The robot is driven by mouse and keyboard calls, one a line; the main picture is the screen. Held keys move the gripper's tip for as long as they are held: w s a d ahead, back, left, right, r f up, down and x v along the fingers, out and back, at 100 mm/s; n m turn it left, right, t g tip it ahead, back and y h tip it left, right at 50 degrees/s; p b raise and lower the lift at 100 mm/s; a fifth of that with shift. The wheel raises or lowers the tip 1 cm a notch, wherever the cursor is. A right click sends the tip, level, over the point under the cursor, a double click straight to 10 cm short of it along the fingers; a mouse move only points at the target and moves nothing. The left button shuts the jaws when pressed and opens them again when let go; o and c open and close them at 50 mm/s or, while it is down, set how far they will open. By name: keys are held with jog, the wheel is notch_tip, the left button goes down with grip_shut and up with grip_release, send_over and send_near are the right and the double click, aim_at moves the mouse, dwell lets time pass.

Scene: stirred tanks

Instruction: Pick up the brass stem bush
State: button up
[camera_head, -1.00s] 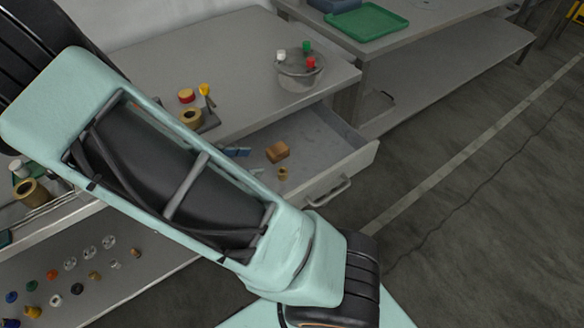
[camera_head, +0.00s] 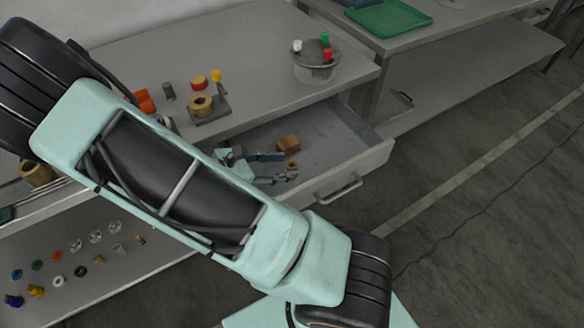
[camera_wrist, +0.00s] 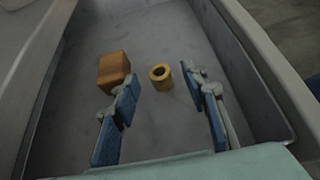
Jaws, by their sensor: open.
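The brass stem bush (camera_wrist: 161,77) is a small yellow ring-shaped piece with a dark bore. It stands on the drawer floor in the wrist view, ahead of my gripper and between the lines of its two fingers. In the head view a small part of the bush (camera_head: 292,165) shows just beyond the fingers. My gripper (camera_wrist: 162,95) is open and empty, with blue pads on both fingers, and reaches down into the open drawer (camera_head: 345,150). The bush appears apart from both fingers.
An orange-brown block (camera_wrist: 114,70) lies left of the bush, close to the left finger; it also shows in the head view (camera_head: 288,143). Drawer walls (camera_wrist: 262,75) bound the space. The bench top above carries a round fixture (camera_head: 317,66) and several coloured parts.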

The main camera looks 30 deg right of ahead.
jog(key=shift+x, duration=1.1)
grip_shut()
